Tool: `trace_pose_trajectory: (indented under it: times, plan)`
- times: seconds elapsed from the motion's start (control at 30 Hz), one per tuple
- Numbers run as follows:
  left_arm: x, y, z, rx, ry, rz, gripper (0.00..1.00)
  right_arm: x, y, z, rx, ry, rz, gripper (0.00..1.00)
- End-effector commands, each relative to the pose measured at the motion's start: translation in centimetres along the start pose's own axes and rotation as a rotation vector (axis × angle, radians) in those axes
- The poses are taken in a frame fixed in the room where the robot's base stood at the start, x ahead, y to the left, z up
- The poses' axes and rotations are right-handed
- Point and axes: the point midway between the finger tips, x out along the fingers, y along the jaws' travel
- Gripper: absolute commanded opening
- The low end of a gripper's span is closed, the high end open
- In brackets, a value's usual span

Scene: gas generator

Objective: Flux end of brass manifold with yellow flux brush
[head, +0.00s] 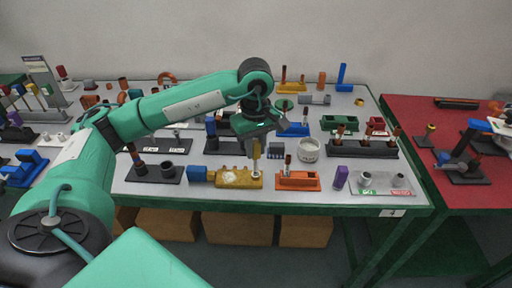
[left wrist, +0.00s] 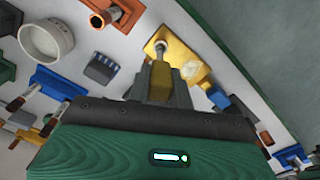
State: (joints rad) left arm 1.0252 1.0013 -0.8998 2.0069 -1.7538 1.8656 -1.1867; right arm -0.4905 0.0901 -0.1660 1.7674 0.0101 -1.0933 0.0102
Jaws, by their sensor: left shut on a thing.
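My left gripper (head: 256,143) is shut on the yellow flux brush (head: 256,157), which hangs down from the jaws. The brush's yellow handle (left wrist: 161,76) also shows between the fingers (left wrist: 161,82) in the left wrist view. The brass manifold (head: 226,179) lies near the table's front edge, with a blue piece at its left. The brush tip is over or at the manifold's right end. The manifold (left wrist: 171,40) is right beyond the brush in the left wrist view. I cannot tell whether the bristles touch it. My right gripper is not in view.
A white round tub (head: 308,150) stands right of the manifold. An orange block (head: 299,181) holding a copper part sits just to the right, and a purple block (head: 341,177) beyond it. Several stands with copper fittings crowd the table behind. A red table (head: 420,120) adjoins at right.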

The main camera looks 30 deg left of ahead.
Motion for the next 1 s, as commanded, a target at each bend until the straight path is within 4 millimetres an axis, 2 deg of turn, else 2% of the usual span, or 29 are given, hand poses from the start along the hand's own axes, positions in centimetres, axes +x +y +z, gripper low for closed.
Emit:
trace_pose_trajectory:
  times: [0.47, 1.0]
  plan:
    - [-0.4, 0.0, 0.0, 0.0, 0.0, 0.001, 0.05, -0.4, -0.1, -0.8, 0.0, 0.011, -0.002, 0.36]
    - [-4.6, 0.0, 0.0, 0.0, 0.0, 0.001, 0.05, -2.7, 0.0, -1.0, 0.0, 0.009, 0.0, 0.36]
